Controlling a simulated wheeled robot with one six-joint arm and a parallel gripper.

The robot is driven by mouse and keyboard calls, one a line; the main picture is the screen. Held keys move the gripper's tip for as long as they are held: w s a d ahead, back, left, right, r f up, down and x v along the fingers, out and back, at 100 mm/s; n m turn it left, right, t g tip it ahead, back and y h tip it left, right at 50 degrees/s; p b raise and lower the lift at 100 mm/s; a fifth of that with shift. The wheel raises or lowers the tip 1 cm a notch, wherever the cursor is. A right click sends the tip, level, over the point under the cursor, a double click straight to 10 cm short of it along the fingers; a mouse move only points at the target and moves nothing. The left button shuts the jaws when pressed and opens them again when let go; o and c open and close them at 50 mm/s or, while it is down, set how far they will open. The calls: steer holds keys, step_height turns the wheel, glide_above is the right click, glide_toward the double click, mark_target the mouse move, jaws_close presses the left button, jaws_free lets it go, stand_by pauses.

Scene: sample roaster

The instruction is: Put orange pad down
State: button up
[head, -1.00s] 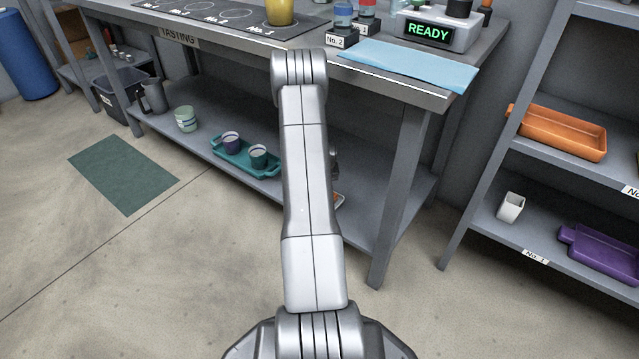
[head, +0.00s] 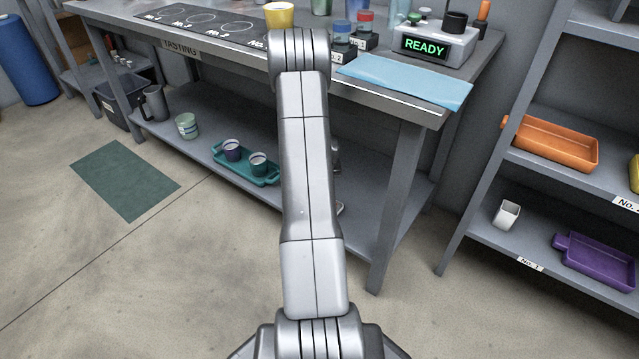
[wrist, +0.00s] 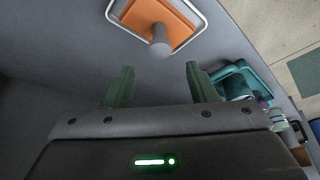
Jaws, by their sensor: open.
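The orange pad (wrist: 148,20) shows at the top of the wrist view. It lies within a white-rimmed frame on a grey surface, with a round grey knob (wrist: 160,46) at its near side. My gripper (wrist: 155,82) is open, its two green fingers apart with nothing between them. The pad is beyond the fingertips, apart from them. In the head view my arm hides most of the pad; only a small pale edge shows beside the arm on the lower shelf.
The lower shelf (head: 375,200) of the bench also holds a teal tray (head: 243,165) with two cups. The bench top (head: 425,102) is above. A shelf rack at right holds an orange tray (head: 550,145) and a purple tray (head: 598,262). Open floor lies in front.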

steer(key=v, duration=0.3)
steer(key=shift+r+p, duration=0.2)
steer(key=shift+p, duration=0.15)
steer(key=b+x, duration=0.1)
steer(key=x, duration=0.3)
steer(key=b+x, duration=0.2)
steer(key=x, duration=0.2)
steer(key=b+x, duration=0.2)
steer(key=x, duration=0.3)
steer(key=shift+s+d+f, duration=0.1)
steer(key=shift+s, duration=0.2)
step_height(320, 180, up, 4)
steer(key=shift+f+p, duration=0.1)
steer(key=shift+p, duration=0.9)
steer(key=shift+r, duration=0.5)
steer(key=shift+f, duration=0.1)
